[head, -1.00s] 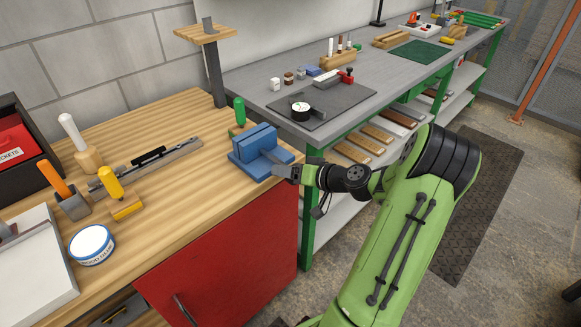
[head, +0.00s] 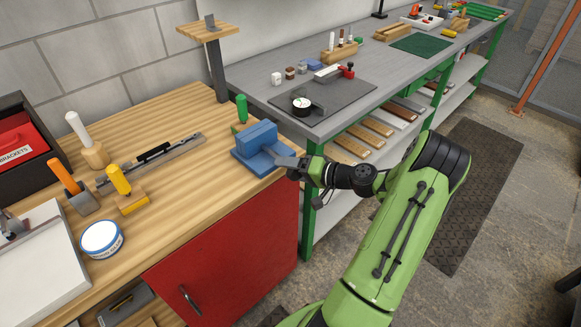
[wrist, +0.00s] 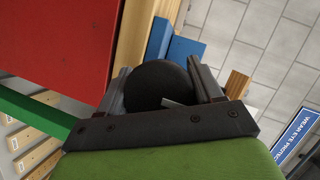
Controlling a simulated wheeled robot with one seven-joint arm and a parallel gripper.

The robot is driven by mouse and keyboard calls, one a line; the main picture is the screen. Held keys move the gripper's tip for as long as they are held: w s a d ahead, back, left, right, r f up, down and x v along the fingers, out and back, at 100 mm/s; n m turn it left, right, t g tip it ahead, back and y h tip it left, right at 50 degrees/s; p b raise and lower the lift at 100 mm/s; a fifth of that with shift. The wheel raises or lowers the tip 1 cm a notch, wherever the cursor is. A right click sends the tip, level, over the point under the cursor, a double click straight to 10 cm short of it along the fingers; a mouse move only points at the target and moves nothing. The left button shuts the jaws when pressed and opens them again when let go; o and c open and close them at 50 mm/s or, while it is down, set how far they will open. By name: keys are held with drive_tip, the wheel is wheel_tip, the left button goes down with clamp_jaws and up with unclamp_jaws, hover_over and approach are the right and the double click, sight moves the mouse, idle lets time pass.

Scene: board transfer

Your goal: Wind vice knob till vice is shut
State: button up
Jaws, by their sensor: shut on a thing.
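The blue vice (head: 256,138) stands on the wooden bench near its right front edge; it also shows in the wrist view (wrist: 184,50). Its jaws look close together in the head view, but I cannot tell if they touch. My gripper (head: 287,162) is at the vice's front right side. In the wrist view, my gripper (wrist: 163,78) has its two fingers on either side of the round black vice knob (wrist: 158,86) and is shut on it. The knob is hidden in the head view.
A green-handled tool (head: 242,108) stands just behind the vice. A post with a small wooden shelf (head: 207,31) rises behind it. The red cabinet front (head: 232,245) lies below the bench edge. The grey bench (head: 262,75) is at right.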

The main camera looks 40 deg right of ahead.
drive_tip(key=shift+r, duration=0.15)
drive_tip(key=o, duration=1)
drive_tip(key=p+v, duration=0.2)
drive_tip(key=v, duration=1.3)
drive_tip(key=shift+s, duration=0.3)
drive_tip(key=shift+d, duration=0.15)
